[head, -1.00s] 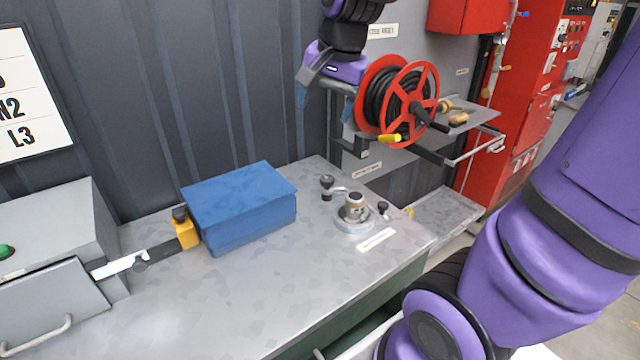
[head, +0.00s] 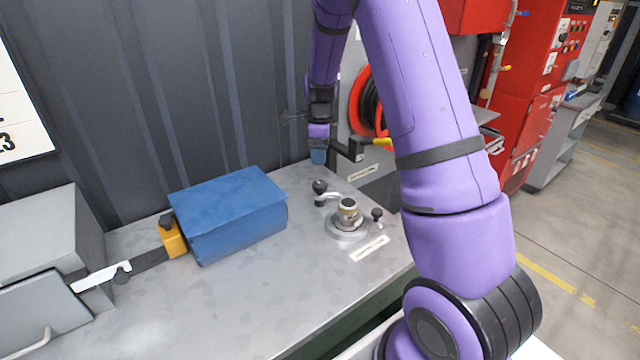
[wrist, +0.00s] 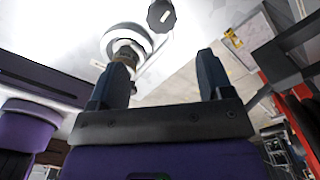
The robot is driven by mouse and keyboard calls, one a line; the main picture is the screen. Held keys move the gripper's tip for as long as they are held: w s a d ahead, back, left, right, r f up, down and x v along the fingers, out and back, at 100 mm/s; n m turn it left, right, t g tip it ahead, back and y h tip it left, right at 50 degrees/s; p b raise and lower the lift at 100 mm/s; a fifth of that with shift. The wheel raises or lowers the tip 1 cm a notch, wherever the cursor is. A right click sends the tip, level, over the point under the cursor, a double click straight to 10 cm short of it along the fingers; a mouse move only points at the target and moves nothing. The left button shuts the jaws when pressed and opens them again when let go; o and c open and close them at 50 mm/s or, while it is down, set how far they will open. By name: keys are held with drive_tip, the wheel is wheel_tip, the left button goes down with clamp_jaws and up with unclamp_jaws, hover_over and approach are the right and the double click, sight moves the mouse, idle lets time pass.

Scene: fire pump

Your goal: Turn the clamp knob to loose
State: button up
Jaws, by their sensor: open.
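A round metal fitting (head: 348,222) stands on the bench, with a crank arm ending in a black knob (head: 319,187) and a small black knob (head: 376,214) at its right. Another black knob (head: 167,221) tops a yellow block (head: 173,239) left of the blue box. I cannot tell by any label which is the clamp knob. My gripper (head: 318,157) is open and empty, pointing down above the bench's far edge, behind the fitting. In the wrist view, the fitting (wrist: 127,45) and a black knob (wrist: 161,14) show beyond my open gripper (wrist: 164,75), apart from it.
A blue box (head: 230,215) sits on the metal bench (head: 225,300). A grey case (head: 45,240) stands at the left. A red hose reel (head: 362,100), partly hidden by my arm, is behind. The corrugated wall (head: 130,100) is close behind my gripper.

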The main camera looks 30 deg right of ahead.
sight(320, 183)
drive_tip(key=shift+d+f, duration=0.1)
drive_tip(key=shift+f, duration=0.6)
wheel_tip(320, 183, down, 10)
drive_tip(key=c, duration=0.9)
